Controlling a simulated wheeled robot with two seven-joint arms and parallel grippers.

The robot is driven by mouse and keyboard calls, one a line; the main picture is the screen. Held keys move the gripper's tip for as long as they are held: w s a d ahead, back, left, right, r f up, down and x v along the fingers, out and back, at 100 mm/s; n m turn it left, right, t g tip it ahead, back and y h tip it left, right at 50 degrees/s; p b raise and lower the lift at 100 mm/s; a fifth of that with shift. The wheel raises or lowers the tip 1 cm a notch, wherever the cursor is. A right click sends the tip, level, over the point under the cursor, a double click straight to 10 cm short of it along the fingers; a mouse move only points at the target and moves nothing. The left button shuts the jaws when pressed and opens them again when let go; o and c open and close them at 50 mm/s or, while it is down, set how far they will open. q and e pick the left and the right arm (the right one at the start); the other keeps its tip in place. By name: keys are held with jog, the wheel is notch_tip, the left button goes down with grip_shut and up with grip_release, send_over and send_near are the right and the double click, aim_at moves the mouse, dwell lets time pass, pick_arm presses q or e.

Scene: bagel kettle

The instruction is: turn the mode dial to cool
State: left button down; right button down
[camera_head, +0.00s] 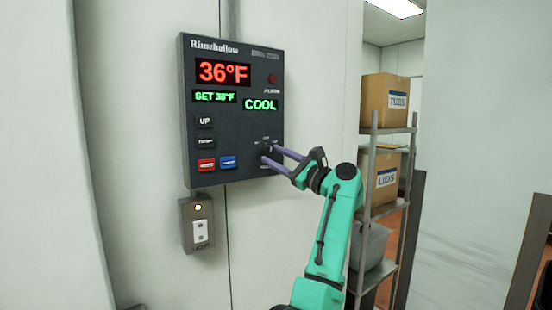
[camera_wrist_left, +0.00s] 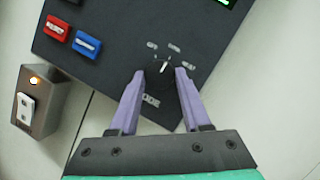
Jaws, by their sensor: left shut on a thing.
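The dark control panel (camera_head: 232,120) hangs on the pale wall in the head view. Its displays show 36°F in red, SET 36°F in green, and COOL in green (camera_head: 261,104). The mode dial sits at its lower right, mostly hidden there by the fingers. In the left wrist view the black dial (camera_wrist_left: 160,86) shows between the fingers, its white pointer toward the middle of several small labels, too blurred to read. My left gripper (camera_head: 268,156) is shut on the dial, one purple finger on each side; it also shows in the left wrist view (camera_wrist_left: 160,76). My right gripper is out of view.
Buttons, including a red one (camera_head: 206,165) and a blue one (camera_head: 228,162), sit on the panel left of the dial. A light switch box (camera_head: 198,225) is below. A metal shelf rack (camera_head: 374,185) with cardboard boxes (camera_head: 385,103) stands to the right.

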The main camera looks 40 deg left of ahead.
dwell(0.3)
pick_arm(q)
jog(key=shift+c, duration=1.8)
grip_release()
jog(key=shift+d, duration=0.1)
jog(key=b+v, duration=0.4)
jog(key=v, duration=1)
jog(key=shift+d+b, duration=0.25)
jog(key=shift+b, duration=0.1)
